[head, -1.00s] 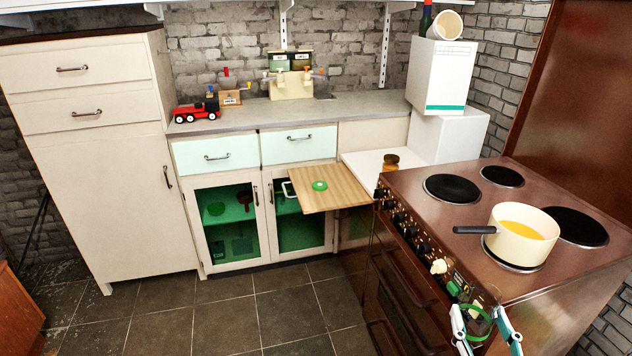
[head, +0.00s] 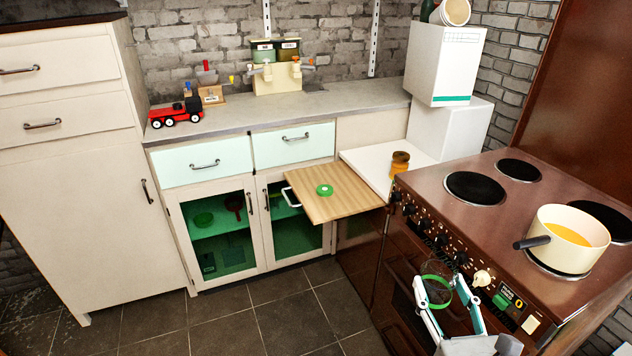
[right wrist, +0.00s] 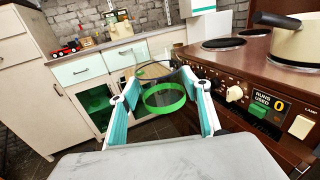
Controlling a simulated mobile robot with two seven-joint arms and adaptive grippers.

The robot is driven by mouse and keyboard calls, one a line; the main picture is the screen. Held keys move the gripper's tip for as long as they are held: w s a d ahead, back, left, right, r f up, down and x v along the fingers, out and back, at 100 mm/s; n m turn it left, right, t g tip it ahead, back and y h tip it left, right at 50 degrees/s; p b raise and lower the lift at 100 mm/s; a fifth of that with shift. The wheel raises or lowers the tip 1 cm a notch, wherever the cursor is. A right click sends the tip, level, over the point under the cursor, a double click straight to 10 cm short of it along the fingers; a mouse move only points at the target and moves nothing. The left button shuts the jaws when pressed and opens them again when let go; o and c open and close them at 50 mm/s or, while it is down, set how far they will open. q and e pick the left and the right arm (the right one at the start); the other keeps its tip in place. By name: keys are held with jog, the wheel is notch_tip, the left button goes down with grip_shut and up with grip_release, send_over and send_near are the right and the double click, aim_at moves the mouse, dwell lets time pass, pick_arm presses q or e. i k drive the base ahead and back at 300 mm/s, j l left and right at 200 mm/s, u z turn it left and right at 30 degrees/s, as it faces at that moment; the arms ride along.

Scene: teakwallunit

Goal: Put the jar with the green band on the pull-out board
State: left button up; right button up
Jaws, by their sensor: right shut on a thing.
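The clear jar with the green band (head: 437,288) is between the fingers of my right gripper (head: 442,300), which is shut on it. The jar is held in the air in front of the brown cooker. In the right wrist view the jar (right wrist: 165,97) shows its green band between the two teal-and-white fingers. The wooden pull-out board (head: 330,203) juts out below the drawers, left of the cooker and beyond my gripper. My left gripper is not in view.
The cooker (head: 450,225) with knobs along its front stands close to my right gripper. A cream pot (head: 567,240) with orange contents sits on it. A brown-lidded jar (head: 400,164) stands on the white surface behind the board. Most of the board is bare.

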aim_at(346, 196)
jog(key=i+j, duration=0.75)
jog(key=i, duration=0.25)
